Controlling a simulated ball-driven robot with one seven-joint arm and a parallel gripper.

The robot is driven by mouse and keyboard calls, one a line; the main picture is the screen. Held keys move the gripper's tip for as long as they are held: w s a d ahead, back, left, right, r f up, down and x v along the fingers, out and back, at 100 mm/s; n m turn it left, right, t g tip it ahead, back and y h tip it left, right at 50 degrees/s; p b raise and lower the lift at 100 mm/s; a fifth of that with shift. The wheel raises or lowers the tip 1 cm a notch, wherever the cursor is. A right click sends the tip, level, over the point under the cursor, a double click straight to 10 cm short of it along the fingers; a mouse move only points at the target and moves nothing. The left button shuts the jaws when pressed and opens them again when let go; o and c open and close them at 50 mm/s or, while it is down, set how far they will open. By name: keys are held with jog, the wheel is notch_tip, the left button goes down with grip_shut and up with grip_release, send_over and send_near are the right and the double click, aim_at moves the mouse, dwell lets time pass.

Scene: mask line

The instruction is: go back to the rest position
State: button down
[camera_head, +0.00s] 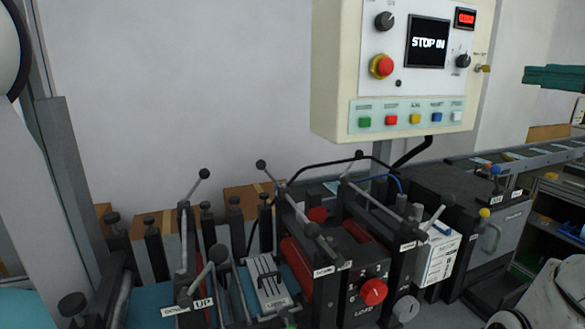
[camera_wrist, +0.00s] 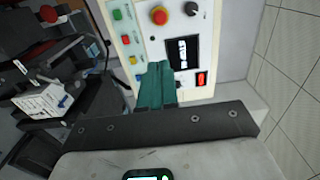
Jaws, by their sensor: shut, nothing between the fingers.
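My gripper (camera_wrist: 157,68) shows in the wrist view as two teal fingers pressed together, with nothing between them. The fingers point toward the control panel (camera_wrist: 126,46) and cover a small part of it from this view. In the head view the teal fingers (camera_head: 527,76) enter from the right edge, to the right of the control panel (camera_head: 350,100) and apart from it in the picture. The rest of the gripper is out of frame there.
Below the panel stands a machine with levers, red rollers (camera_head: 298,262) and a red knob (camera_head: 373,292). A conveyor (camera_head: 520,158) runs off to the right. The panel has a red stop button (camera_head: 382,66) and a screen (camera_head: 428,41) reading "STOP IN". Tiled floor (camera_wrist: 292,80) shows in the wrist view.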

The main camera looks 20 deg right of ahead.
jog(key=w+a+f+n+g, duration=0.1)
jog(key=a+f+n+g, duration=0.15)
jog(key=f, duration=1.05)
jog(key=w+a+f+n+g+b, duration=0.1)
jog(key=w+a+f+n+g, duration=0.15)
jog(key=f, duration=1.05)
jog(key=a+f+n+g, duration=0.1)
jog(key=a+f+g, duration=0.15)
jog(key=f, duration=1.05)
jog(key=s+a+f+n+g+b, duration=0.1)
jog(key=s+a+f+n+g, duration=0.3)
jog(key=f, duration=0.5)
jog(key=s+a+f+n+g, duration=0.1)
jog(key=s+a+f+g, duration=0.1)
jog(key=s+f, duration=0.55)
jog(key=s+a+f+n+g, duration=0.3)
jog(key=s+f+n, duration=0.3)
jog(key=s+f, duration=0.6)
jog(key=shift+s+g+h, duration=0.35)
jog(key=shift+s+h, duration=0.05)
jog(key=shift+s, duration=0.1)
jog(key=shift+f, duration=0.1)
